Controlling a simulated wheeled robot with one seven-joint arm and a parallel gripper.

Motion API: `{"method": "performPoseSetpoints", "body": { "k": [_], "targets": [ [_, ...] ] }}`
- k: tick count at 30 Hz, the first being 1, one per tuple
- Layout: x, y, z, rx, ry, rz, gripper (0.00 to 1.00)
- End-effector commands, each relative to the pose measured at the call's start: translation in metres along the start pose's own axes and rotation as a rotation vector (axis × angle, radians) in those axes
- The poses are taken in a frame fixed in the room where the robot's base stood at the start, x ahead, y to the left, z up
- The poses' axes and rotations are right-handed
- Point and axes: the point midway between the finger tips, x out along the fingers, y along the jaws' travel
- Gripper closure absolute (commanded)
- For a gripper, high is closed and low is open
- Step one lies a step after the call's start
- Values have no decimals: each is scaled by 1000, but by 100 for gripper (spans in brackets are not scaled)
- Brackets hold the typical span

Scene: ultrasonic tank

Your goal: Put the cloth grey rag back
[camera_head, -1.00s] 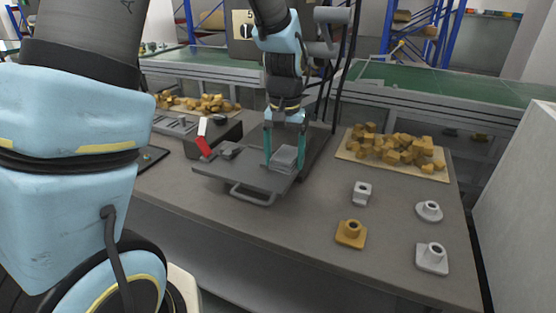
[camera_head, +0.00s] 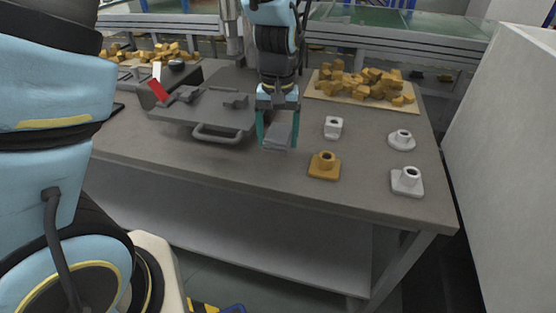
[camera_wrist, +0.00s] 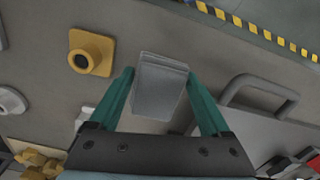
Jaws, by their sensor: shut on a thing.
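The grey rag (camera_head: 279,135) is a folded, flat light-grey stack between the teal fingers of my gripper (camera_head: 277,136). In the wrist view the rag (camera_wrist: 160,88) fills most of the space between the two fingertips of my gripper (camera_wrist: 158,90). My gripper is shut on it and points down over the table, just right of the grey lid with the handle. Whether the rag touches the table top is hard to tell.
The grey lid (camera_head: 205,112) with its front handle (camera_head: 217,139) lies to the left. An orange flanged part (camera_head: 324,167), a white block (camera_head: 333,127) and white flanged parts (camera_head: 402,140) (camera_head: 407,182) stand right. A board (camera_head: 345,98) bears several orange pieces behind. The front table strip (camera_head: 200,165) is bare.

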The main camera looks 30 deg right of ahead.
Motion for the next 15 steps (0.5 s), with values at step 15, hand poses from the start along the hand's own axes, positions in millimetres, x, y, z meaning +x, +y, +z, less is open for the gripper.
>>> {"method": "performPoseSetpoints", "body": {
  "k": [15],
  "targets": [
    [62, -1, 0, 0, -2, -1, 100]
  ]
}}
